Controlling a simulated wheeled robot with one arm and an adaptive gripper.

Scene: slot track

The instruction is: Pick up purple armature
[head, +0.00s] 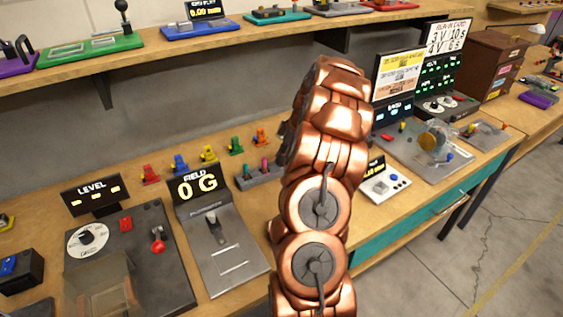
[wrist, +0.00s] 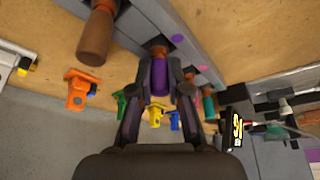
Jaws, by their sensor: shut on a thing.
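The purple armature (wrist: 158,77) is a short purple cylinder in the wrist view, between the fingers of my gripper (wrist: 159,68). My gripper is shut on it. Its far end overlaps a grey slotted track (wrist: 185,42) with coloured dots. I cannot tell whether it sits in a slot or is clear of it. A brown-orange armature (wrist: 95,35) stands to its left and a teal one (wrist: 208,104) to its right. In the head view my copper arm hides my gripper and part of the grey track (head: 262,178).
Small orange (head: 261,137), green (head: 235,146), yellow (head: 208,153), blue (head: 180,163) and red (head: 149,174) pieces stand in a row behind the track. A field meter (head: 198,187) reading 0 G is at the left. A white device (head: 388,185) is at the right.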

